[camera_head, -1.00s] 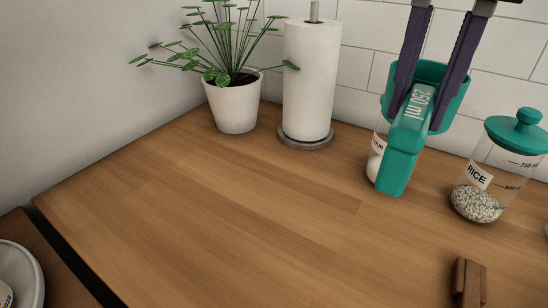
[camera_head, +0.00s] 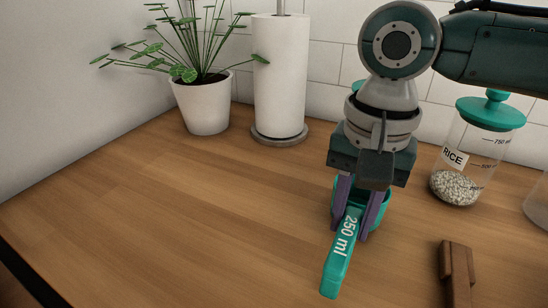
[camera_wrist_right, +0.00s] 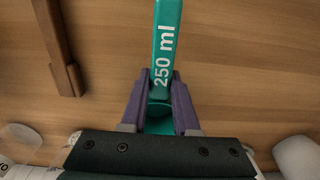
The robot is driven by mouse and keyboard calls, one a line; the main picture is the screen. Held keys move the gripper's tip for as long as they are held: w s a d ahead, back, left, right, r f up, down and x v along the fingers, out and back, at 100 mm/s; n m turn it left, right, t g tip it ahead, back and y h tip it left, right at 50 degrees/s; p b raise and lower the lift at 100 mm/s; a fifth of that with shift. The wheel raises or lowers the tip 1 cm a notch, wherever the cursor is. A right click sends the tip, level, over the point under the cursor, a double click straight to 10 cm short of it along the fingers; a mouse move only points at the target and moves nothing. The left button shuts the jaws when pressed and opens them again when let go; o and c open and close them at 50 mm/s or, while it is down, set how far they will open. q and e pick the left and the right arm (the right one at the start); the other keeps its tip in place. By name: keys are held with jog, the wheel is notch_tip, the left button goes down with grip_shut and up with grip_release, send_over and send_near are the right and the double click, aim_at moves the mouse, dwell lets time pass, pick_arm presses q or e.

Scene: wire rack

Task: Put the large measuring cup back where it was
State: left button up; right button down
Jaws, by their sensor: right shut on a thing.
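The large measuring cup is teal with "250 ml" in white on its handle (camera_head: 342,250). My right gripper (camera_head: 354,215) is shut on it at the cup end, with the purple fingers pointing down. The handle reaches toward the front of the counter. In the right wrist view the handle (camera_wrist_right: 165,45) extends away from between the finger tips (camera_wrist_right: 159,100). The cup is low over the wooden counter; I cannot tell whether it touches. My gripper partly hides the bowl of the cup. My left gripper is not in view.
A brown wooden piece (camera_head: 457,272) lies right of the cup. A rice jar (camera_head: 462,165) with a teal lid stands behind it. A paper towel roll (camera_head: 278,80) and a potted plant (camera_head: 203,105) stand at the back. The counter (camera_head: 170,220) left of the cup is clear.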

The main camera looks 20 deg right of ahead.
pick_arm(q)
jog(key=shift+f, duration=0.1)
pick_arm(e)
jog(key=shift+f, duration=0.55)
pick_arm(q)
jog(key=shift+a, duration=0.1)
pick_arm(e)
jog(key=c, duration=0.7)
grip_release()
jog(key=shift+f, duration=0.15)
jog(key=shift+o, duration=0.2)
